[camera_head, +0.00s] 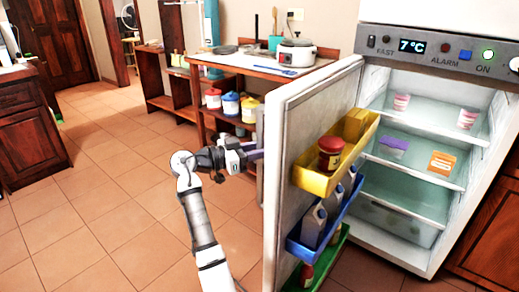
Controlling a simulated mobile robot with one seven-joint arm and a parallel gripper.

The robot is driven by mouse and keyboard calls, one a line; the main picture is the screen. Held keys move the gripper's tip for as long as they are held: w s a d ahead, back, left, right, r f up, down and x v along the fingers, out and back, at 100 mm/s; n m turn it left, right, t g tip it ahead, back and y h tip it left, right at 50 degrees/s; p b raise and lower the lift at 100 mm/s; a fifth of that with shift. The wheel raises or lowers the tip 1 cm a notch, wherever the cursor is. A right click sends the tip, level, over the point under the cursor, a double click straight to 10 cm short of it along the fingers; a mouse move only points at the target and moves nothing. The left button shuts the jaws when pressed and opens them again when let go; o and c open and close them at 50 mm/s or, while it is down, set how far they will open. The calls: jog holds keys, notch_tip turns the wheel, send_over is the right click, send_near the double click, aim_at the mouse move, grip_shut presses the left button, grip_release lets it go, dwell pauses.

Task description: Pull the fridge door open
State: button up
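The fridge (427,64) stands at the right with its lit interior showing. Its door (283,150) is swung wide open, with its shelved inner side facing right. My gripper (256,152) is at the outer side of the door, about halfway up. The door's outer face and its handle are mostly hidden from this view. The fingers are small and partly hidden, so I cannot tell whether they are open or shut, or whether they touch the door.
The door holds a yellow bin (313,181) with a red jar (331,154), and a blue bin (304,252) with cartons. A wooden shelf unit (262,69) with a rice cooker (297,54) stands behind the door. The tiled floor (100,220) at left is clear.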

jog(key=shift+o, duration=0.2)
jog(key=b+v, duration=0.1)
jog(key=v, duration=1.2)
jog(key=shift+s+a, duration=0.25)
jog(key=shift+a, duration=0.05)
